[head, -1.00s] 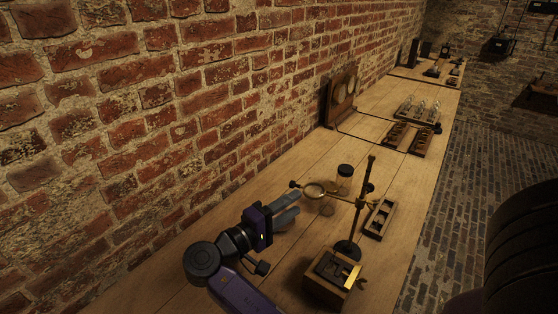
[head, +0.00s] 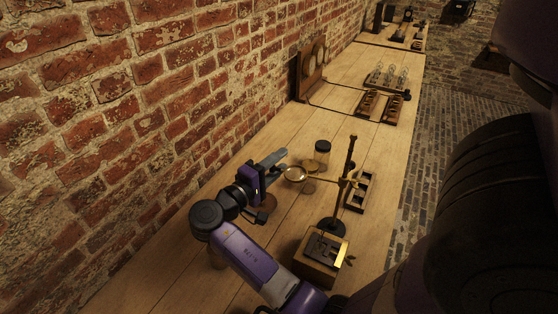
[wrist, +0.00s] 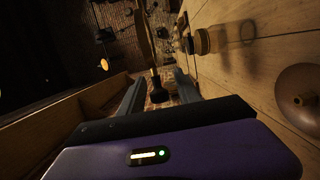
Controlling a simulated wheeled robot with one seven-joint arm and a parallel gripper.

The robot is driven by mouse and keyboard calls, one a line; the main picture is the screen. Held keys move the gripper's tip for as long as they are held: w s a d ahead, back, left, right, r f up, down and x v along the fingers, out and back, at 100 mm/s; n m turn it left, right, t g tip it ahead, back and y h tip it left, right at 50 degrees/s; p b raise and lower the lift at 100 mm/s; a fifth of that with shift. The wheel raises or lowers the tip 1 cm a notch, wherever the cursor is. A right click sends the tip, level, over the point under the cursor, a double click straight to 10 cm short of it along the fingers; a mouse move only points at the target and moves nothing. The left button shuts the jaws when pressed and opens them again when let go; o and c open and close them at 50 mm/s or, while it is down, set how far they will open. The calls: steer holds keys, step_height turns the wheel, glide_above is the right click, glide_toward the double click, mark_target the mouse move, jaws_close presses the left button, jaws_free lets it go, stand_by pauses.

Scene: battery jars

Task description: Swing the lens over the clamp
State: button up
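The round brass-rimmed lens (head: 295,173) is on a brass arm reaching left from an upright dark rod stand (head: 349,175). The clamp (head: 325,249), dark with a brass plate, sits on a wooden block in front of the stand's foot; the lens is off to its far left, not above it. My gripper (head: 284,160) is at the lens's left side, its grey fingers pointing towards it. In the wrist view my fingers (wrist: 158,88) are apart, with a dark knob (wrist: 157,93) showing between their tips. I cannot tell whether they touch it.
A dark-lidded glass jar (head: 322,151) stands behind the lens. A slotted wooden tray (head: 360,191) lies right of the stand. A round brown object (head: 264,206) is below my gripper. The brick wall runs along the left; several other items stand farther down the bench.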

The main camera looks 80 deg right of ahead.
steer(key=shift+s+d, duration=0.1)
jaws_close()
stand_by(1.4)
